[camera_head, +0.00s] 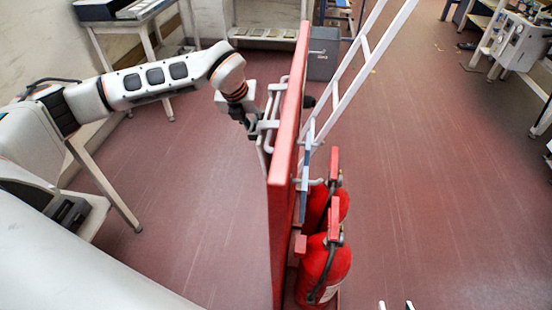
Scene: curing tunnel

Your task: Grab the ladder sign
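A tall red panel (284,150) stands nearly edge-on in the middle of the head view. A narrow blue and white plate (304,185), seen almost edge-on, hangs on its right side; its face is hidden, so I cannot tell if it is the ladder sign. A white ladder (350,85) leans up behind it. My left gripper (260,130) is at the panel's left side, by white bent rods (271,105); its fingers are too small and overlapped to read. Only two fingertips of my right gripper (396,305) show at the bottom edge, apart, with nothing visible between them.
Two red fire extinguishers (323,270) stand at the panel's right foot. A grey bin (323,54) is behind the panel. A table (135,22) is at the back left, and a machine stand (522,45) at the far right. The red floor on the right is open.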

